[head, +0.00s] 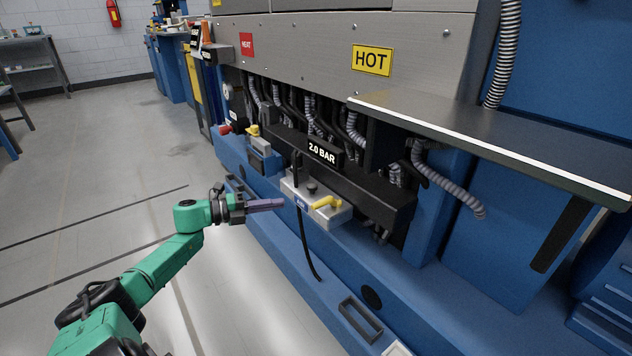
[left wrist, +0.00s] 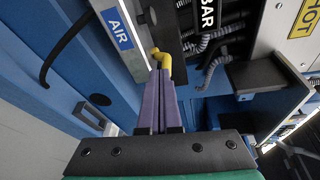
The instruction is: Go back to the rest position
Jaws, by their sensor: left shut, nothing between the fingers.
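My left gripper (head: 268,205) is shut with nothing between its purple fingers, which also show in the left wrist view (left wrist: 160,88). In the head view it is in front of the machine, to the left of a grey valve box (head: 303,187) with a yellow handle (head: 327,202). In the left wrist view the yellow handle (left wrist: 164,66) shows just beyond the fingertips, and I cannot tell whether they touch. A blue AIR label (left wrist: 117,30) is on the box. My right gripper is not in view.
The blue machine base (head: 300,262) runs along the right side. A dark shelf (head: 500,145) with a pale edge juts out at the right. Corrugated hoses (head: 448,178) hang below it. The grey floor (head: 110,180) on the left is open.

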